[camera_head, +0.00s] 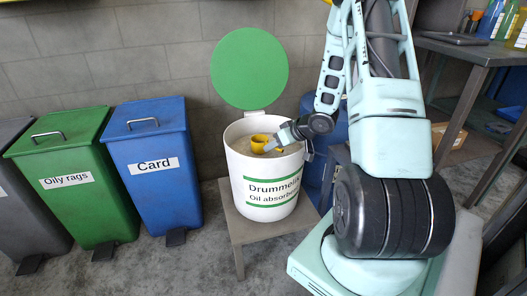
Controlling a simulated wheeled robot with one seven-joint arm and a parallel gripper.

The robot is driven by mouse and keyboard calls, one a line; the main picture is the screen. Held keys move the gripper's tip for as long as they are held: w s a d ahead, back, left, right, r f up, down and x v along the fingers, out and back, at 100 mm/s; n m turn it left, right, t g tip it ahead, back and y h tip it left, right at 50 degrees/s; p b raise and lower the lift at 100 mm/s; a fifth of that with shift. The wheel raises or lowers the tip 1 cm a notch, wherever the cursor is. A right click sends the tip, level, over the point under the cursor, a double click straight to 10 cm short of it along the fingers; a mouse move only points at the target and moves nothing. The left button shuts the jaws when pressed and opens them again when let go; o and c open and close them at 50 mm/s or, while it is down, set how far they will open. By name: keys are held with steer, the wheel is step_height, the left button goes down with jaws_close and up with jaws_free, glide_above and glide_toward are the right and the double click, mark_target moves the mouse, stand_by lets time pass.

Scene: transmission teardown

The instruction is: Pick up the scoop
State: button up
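The scoop looks to be the small yellow cup-shaped thing (258,143) inside the open mouth of a white drum (265,180). The drum is labelled "Drummelik Oil absorbent". My gripper (272,146) reaches down into the drum's mouth from the right, with its tip right beside the yellow scoop. At this size I cannot tell whether the fingers touch it or are shut on it. The lower part of the scoop and any handle are hidden by the gripper and the drum.
The drum's green lid (249,68) stands raised behind its mouth. The drum stands on a low grey table (240,231). A blue "Card" bin (152,175) and a green "Oily rags" bin (80,205) stand left. A workbench (470,50) is at the right.

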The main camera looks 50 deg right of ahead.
steer(key=shift+x, duration=0.9)
jaws_close()
